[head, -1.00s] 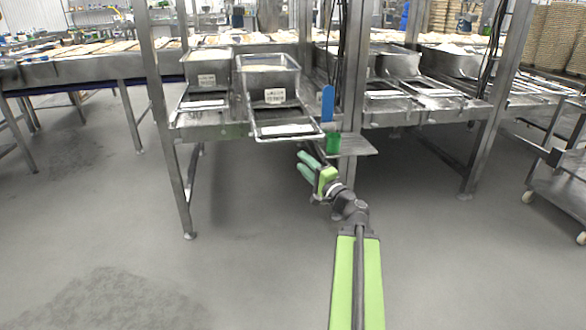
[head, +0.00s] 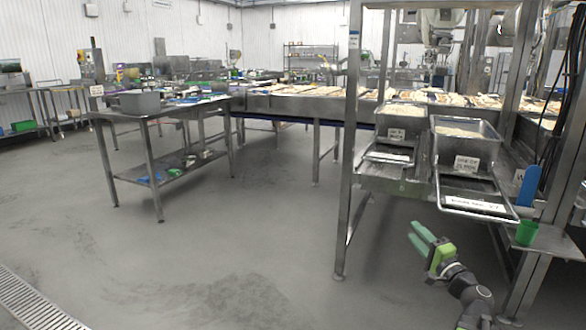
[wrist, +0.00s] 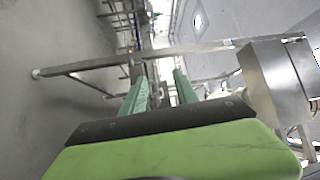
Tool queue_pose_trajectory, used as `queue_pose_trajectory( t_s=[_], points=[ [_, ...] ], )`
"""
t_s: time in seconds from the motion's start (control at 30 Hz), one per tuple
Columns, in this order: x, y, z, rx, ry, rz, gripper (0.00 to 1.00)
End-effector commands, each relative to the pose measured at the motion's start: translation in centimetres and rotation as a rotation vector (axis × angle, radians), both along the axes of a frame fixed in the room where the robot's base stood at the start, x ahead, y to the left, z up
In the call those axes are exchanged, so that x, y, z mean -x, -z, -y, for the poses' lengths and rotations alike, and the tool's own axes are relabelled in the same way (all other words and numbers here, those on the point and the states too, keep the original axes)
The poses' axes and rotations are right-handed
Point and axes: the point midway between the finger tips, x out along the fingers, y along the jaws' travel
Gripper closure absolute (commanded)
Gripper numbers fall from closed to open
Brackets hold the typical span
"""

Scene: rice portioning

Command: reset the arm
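My gripper (head: 424,237) is at the lower right of the head view, below and in front of the steel rice station. Its two green fingers point up and to the left, apart, with nothing between them. In the wrist view the fingers (wrist: 158,88) also stand apart and empty. My arm enters from the bottom right of the head view, bent and low over the floor.
Rice tubs (head: 464,145) with paper labels stand on the station above my gripper. A green cup (head: 527,232) and a blue scoop (head: 528,186) are right of it. A steel table (head: 160,110) stands left. The grey floor (head: 220,250) between is clear.

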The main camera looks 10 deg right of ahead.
Motion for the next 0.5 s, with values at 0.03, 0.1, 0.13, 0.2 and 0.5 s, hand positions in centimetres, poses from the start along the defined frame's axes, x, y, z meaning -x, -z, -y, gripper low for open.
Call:
queue_pose_trajectory(
  t_s=[0.03, 0.1, 0.13, 0.2, 0.5],
  points=[
    [-1.5, 0.4, -4.4, 0.038, -0.069, -0.024, 0.64],
    [-2.9, 1.8, -10.4, 0.113, -0.170, -0.069, 0.64],
    [-3.3, 2.5, -12.9, 0.149, -0.215, -0.090, 0.64],
    [-3.7, 4.4, -18.8, 0.244, -0.326, -0.144, 0.64],
    [2.8, 17.1, -38.0, 0.809, -0.831, -0.494, 0.64]
  ],
)
